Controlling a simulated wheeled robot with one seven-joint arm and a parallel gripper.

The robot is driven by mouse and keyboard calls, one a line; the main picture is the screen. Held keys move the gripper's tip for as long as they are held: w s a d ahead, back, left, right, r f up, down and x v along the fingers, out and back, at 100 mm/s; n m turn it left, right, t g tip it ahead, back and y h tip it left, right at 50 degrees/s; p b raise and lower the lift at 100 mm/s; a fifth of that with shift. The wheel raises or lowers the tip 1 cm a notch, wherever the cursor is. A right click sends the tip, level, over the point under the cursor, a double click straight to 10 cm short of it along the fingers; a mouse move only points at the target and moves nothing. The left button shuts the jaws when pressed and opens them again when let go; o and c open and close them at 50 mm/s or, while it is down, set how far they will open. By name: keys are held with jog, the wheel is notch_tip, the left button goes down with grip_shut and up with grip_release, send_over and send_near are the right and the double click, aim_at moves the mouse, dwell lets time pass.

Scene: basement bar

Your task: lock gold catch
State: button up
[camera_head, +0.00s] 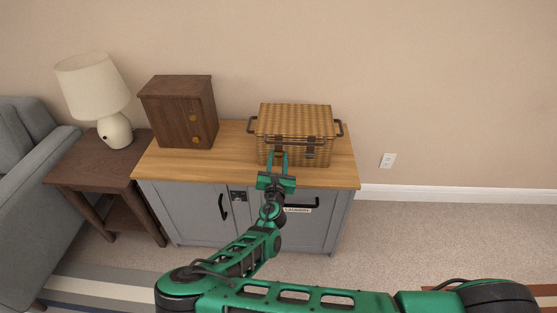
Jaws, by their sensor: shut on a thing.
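A wicker basket (297,121) with a shut lid stands on the wooden top of a grey cabinet. Its right front catch (311,149) looks dark brown. My gripper (278,156) is at the left part of the basket's front, its fingers around the left catch there, which they mostly hide. The state of that catch and its colour are too small to tell. A dark wooden box (170,114) left of the basket carries two gold-coloured fittings, an upper one (193,118) and a lower one (196,139). My gripper is well apart from these.
The wooden cabinet top (222,168) is clear between box and basket. The grey cabinet (190,209) has dark handles and a dark fitting (238,196). A lamp (95,90) stands on a side table (75,165) at left, beside a grey sofa (35,190).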

jog(key=shift+m, duration=0.4)
jog(key=m, duration=0.3)
jog(key=shift+m, duration=0.4)
jog(key=m, duration=0.4)
jog(key=shift+m, duration=0.3)
jog(key=m, duration=0.4)
jog(key=shift+f+m, duration=0.1)
jog(key=shift+m, duration=2.1)
jog(key=shift+d, duration=0.1)
jog(key=o, duration=0.9)
jog(key=shift+c, duration=0.2)
jog(key=shift+o, duration=0.9)
